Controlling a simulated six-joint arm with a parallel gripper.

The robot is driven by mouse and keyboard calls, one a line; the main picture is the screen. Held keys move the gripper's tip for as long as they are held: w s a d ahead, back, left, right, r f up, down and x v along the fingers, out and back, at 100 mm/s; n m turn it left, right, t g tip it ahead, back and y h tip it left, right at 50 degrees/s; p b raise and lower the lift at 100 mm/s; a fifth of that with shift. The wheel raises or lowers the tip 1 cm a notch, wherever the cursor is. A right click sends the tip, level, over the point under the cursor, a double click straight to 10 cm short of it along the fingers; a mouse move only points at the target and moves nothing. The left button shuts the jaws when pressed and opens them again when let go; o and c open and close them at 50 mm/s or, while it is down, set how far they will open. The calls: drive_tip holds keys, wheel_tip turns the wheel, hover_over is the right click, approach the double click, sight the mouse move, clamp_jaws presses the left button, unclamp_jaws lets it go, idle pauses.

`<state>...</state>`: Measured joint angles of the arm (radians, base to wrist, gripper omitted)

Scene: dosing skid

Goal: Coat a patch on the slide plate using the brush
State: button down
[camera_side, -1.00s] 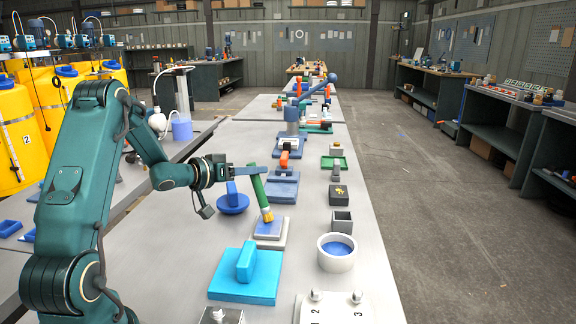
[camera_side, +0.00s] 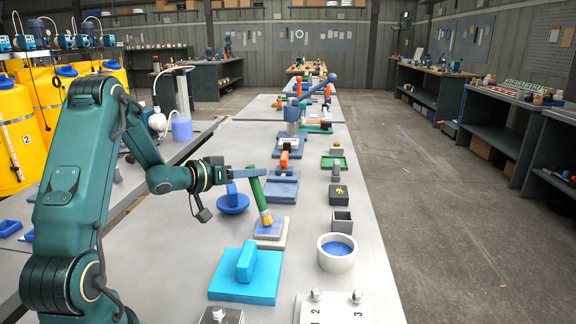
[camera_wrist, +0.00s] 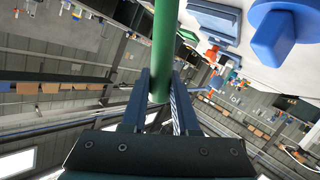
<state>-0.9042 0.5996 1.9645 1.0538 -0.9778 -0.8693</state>
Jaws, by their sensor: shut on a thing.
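The brush (camera_side: 257,192) has a green handle and yellow bristles. My gripper (camera_side: 254,172) is shut on the upper part of its handle and holds it slightly tilted, bristles down. In the wrist view, my gripper (camera_wrist: 160,98) has the green brush handle (camera_wrist: 165,45) between its fingers; the bristles are out of that view. The slide plate (camera_side: 283,241) is a pale block with a bluish area on top, directly under the brush. The bristle end is at this area; I cannot tell for sure whether it touches.
A white bowl (camera_side: 324,262) with blue liquid stands right of the plate. A cyan block with a handle (camera_side: 262,282) lies in front. A round blue handled piece (camera_side: 232,206) is left of the brush. A dark open box (camera_side: 342,228) and a numbered white plate (camera_side: 338,312) stand nearby.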

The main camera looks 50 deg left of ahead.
drive_tip(key=shift+s+d, duration=1.65)
drive_tip(key=shift+s, duration=0.05)
wheel_tip(320, 180, up, 8)
drive_tip(key=shift+w+d+f, duration=0.35)
drive_tip(key=shift+w+d, duration=0.4)
